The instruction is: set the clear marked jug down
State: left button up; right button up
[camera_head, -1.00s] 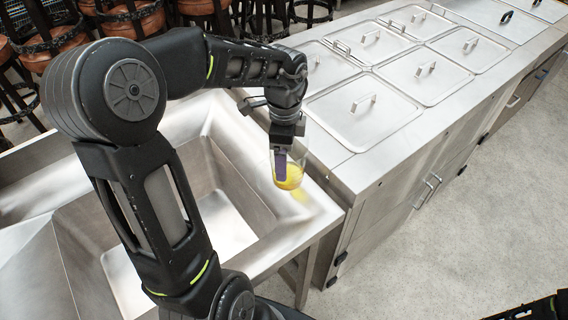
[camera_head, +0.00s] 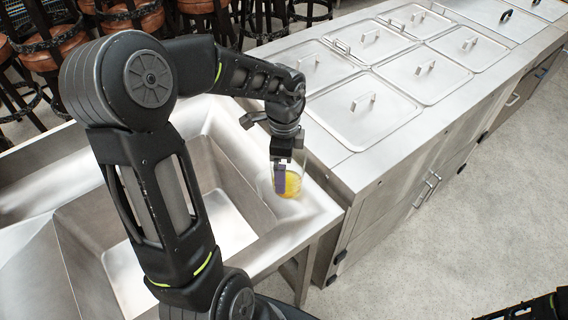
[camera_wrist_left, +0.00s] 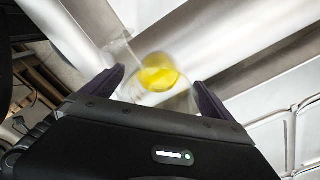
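The clear marked jug (camera_head: 291,185) holds yellow liquid and is upright at the right rim of the steel sink (camera_head: 318,208). Its base appears at or very close to the rim; I cannot tell for sure whether it touches. My left gripper (camera_head: 281,172) reaches down to the jug, one purple-grey finger against its near side. In the left wrist view the jug (camera_wrist_left: 158,76) shows between the wide-set fingers (camera_wrist_left: 160,90), which appear closed on its walls. Markings on the jug are too small to read.
A steel counter (camera_head: 345,165) with several lidded, handled pans stands right of the sink. The sink basin (camera_head: 222,215) lies left of the jug. Stools (camera_head: 50,55) stand at the back left. Bare floor (camera_head: 470,240) lies at the right.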

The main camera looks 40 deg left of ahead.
pick_arm(q)
notch_tip(320, 180, up, 12)
jog(key=shift+r+b, duration=0.2)
jog(key=shift+b, duration=0.25)
dwell(0.4)
dwell(0.7)
